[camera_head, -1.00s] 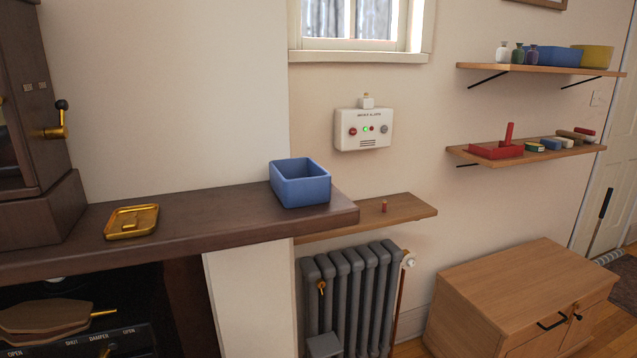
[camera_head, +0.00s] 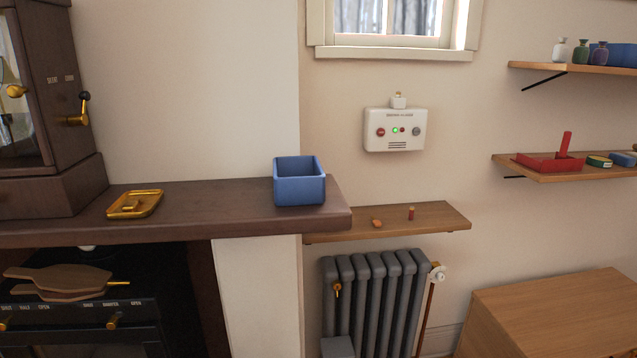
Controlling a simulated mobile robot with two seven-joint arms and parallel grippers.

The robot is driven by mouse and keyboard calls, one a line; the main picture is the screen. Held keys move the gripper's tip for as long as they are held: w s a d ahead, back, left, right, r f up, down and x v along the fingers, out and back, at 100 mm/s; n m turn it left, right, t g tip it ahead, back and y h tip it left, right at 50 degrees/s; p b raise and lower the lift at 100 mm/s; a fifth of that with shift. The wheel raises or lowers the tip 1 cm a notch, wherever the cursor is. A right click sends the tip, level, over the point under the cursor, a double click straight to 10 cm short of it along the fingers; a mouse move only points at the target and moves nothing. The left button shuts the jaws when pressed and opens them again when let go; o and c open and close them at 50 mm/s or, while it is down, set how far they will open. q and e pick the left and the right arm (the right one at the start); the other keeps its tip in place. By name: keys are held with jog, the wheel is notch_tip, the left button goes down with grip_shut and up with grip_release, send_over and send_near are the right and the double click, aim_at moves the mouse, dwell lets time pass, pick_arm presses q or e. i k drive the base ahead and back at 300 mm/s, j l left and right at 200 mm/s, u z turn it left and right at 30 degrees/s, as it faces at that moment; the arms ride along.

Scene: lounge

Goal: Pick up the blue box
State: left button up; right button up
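A blue box (camera_head: 299,188), open at the top, stands upright on the right end of the dark wooden mantel shelf (camera_head: 200,226). It looks empty as far as I can see inside. Another blue container (camera_head: 618,54) is partly in view on the upper wall shelf at the right edge. Neither of my grippers shows in the head view.
A brass tray (camera_head: 135,204) lies on the mantel, left of the blue box. A lower wooden shelf (camera_head: 440,219) with two small items is to its right, above a grey radiator (camera_head: 372,300). A wooden cabinet (camera_head: 560,305) stands at the lower right.

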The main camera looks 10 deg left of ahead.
aim_at(300, 180)
jog(key=l, duration=0.7)
jog(key=i+l, duration=0.1)
jog(key=l, duration=0.55)
